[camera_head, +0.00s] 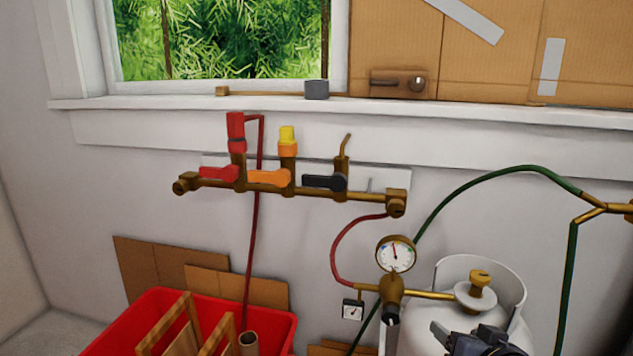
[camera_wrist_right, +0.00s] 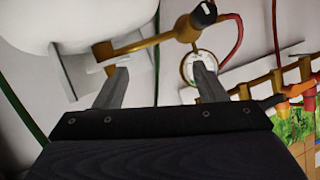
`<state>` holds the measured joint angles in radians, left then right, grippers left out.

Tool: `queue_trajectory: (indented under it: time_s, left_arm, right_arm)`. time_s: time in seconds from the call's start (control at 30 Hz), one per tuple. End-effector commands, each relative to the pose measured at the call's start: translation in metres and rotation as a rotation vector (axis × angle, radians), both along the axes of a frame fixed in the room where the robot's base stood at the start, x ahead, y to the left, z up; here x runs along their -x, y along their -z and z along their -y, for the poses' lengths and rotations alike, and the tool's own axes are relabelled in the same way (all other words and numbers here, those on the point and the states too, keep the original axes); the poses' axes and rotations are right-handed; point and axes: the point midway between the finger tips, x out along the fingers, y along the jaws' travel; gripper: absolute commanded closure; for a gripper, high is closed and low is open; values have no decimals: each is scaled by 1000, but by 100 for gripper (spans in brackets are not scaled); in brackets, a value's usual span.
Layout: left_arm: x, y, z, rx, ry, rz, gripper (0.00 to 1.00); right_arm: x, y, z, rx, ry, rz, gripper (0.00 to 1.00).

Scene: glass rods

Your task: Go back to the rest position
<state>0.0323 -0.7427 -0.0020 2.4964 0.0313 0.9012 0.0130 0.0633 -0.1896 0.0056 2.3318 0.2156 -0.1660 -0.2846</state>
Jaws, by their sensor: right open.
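My right gripper (camera_head: 487,340) shows at the bottom right of the head view, in front of the white gas tank (camera_head: 450,283). In the right wrist view its two fingers stand apart with nothing between them, so the gripper (camera_wrist_right: 162,82) is open and empty. The tank also shows in the wrist view (camera_wrist_right: 70,20), at the upper left. The round pressure gauge (camera_head: 396,253) is left of the gripper in the head view. In the wrist view one fingertip overlaps the gauge (camera_wrist_right: 190,64); I cannot tell whether they touch. My left gripper is not in view.
A brass manifold (camera_head: 330,191) with red, orange and black valve handles is fixed to the wall. A red bin (camera_head: 120,335) stands at lower left. Red and green hoses (camera_head: 452,188) hang around the regulator (camera_head: 391,288). A brass knob (camera_head: 480,277) tops the tank.

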Motion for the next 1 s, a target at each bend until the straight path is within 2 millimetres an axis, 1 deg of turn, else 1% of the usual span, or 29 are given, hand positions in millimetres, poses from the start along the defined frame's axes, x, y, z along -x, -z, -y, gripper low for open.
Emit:
queue_trajectory:
  time_s: [0.03, 0.07, 0.1, 0.17, 0.2, 0.4, 0.57, 0.6, 0.87, 0.97, 1.0]
  left_arm:
    - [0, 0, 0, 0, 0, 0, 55]
    - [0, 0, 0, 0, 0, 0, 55]
    - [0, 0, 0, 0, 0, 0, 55]
    - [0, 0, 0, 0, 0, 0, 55]
    - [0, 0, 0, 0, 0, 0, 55]
    - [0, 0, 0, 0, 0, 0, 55]
    - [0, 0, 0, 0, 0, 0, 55]
    - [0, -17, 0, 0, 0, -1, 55]
    - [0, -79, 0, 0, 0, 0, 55]
    - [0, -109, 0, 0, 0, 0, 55]
    - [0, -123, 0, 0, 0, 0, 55]
  right_arm:
    - [24, 0, -10, -31, -46, -57, 35]
    - [38, 3, -15, -48, -72, -99, 35]
    - [56, 8, -22, -68, -102, -154, 35]
    - [80, 15, -30, -90, -137, -228, 35]
    - [96, 20, -34, -102, -155, -276, 35]
    - [163, 40, -46, -137, -207, -476, 35]
    - [212, 56, -51, -152, -221, -621, 35]
    - [214, 40, -51, -153, -223, -632, 35]
    - [212, -22, -51, -152, -224, -629, 35]
    - [212, -52, -51, -152, -224, -629, 35]
    - [212, -67, -51, -152, -224, -629, 35]
